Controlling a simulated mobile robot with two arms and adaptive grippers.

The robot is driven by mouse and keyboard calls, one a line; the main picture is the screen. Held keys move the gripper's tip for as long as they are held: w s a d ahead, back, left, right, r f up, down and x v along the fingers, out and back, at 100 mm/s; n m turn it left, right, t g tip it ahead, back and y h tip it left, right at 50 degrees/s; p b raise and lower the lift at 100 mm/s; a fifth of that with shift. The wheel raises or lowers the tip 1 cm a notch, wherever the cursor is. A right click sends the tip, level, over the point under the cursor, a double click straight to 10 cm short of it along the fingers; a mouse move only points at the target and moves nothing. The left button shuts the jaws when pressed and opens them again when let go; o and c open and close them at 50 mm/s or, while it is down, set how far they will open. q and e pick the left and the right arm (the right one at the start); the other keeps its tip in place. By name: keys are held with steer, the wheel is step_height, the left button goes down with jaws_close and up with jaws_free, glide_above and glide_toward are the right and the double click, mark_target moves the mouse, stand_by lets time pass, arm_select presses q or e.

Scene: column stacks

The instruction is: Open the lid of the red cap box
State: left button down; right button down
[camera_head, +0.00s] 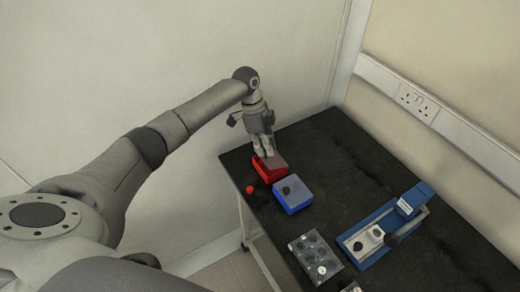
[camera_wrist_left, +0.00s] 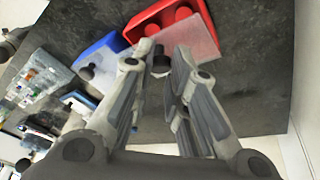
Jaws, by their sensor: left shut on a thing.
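The red cap box (camera_head: 268,172) is an open-topped red tray near the far left corner of the black table. In the left wrist view the red cap box (camera_wrist_left: 138,27) shows red caps inside. Its translucent lid (camera_wrist_left: 197,38) overlaps the box and sticks out past its edge; I cannot tell how high it is raised. The lid also shows in the head view (camera_head: 275,160). My left gripper (camera_head: 264,155) is above the box and points down. In the wrist view the left gripper (camera_wrist_left: 162,60) is shut on the lid's dark knob. My right gripper is not in view.
A blue box (camera_head: 293,199) with a translucent, dark-knobbed lid stands beside the red one. A red cap (camera_head: 250,190) lies near the table edge. A clear tray (camera_head: 309,261) and a blue device (camera_head: 385,228) are farther right. The table's back is bare, with a wall behind it.

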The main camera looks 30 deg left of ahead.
mark_target(275, 157)
arm_select(q)
steer(key=shift+w+d+r, duration=0.6)
steer(key=shift+d, duration=0.2)
steer(key=c, duration=1.4)
jaws_free()
steer(key=shift+a+f, duration=0.15)
steer(key=shift+f, duration=0.4)
steer(key=shift+o, duration=0.5)
steer(key=shift+w, duration=0.1)
steer(key=shift+w+d, duration=0.4)
steer(key=shift+d, duration=0.1)
steer(key=shift+s+a+r, duration=0.1)
steer(key=shift+a+r, duration=0.05)
steer(key=shift+w+r, duration=0.2)
steer(key=shift+w+r+p, duration=0.3)
steer(key=shift+w+r, duration=0.3)
steer(key=shift+r, duration=0.15)
steer(key=w+r, duration=0.5)
steer(key=r, duration=0.3)
steer(key=shift+w, duration=0.25)
steer(key=shift+r, duration=0.1)
